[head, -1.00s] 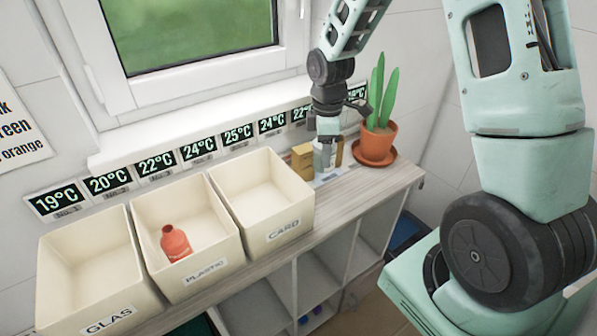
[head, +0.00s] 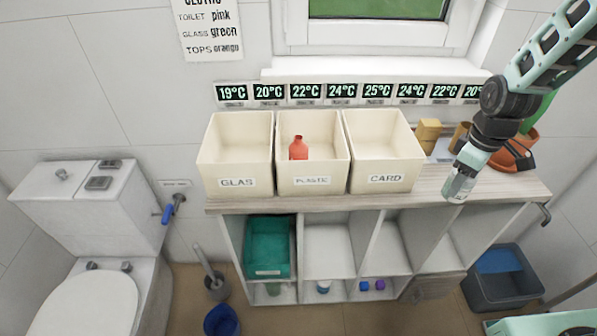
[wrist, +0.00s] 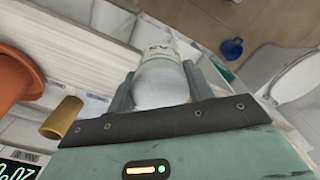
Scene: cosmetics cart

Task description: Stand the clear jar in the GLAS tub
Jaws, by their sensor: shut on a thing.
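My gripper (head: 461,183) is shut on the clear jar (wrist: 162,82), with a finger on each side of it in the wrist view. In the head view the jar's pale end (head: 457,190) shows at the gripper's tip, tilted, near the shelf's front edge and right of the CARD tub. The GLAS tub (head: 237,183) is the leftmost of three cream tubs and looks empty. The jar is well to its right.
The PLASTIC tub (head: 311,182) holds a red bottle (head: 298,148). The CARD tub (head: 385,179) stands between my gripper and the other tubs. A tan box (head: 428,132) and a potted cactus (head: 516,152) stand at the right. A toilet (head: 85,260) is at far left.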

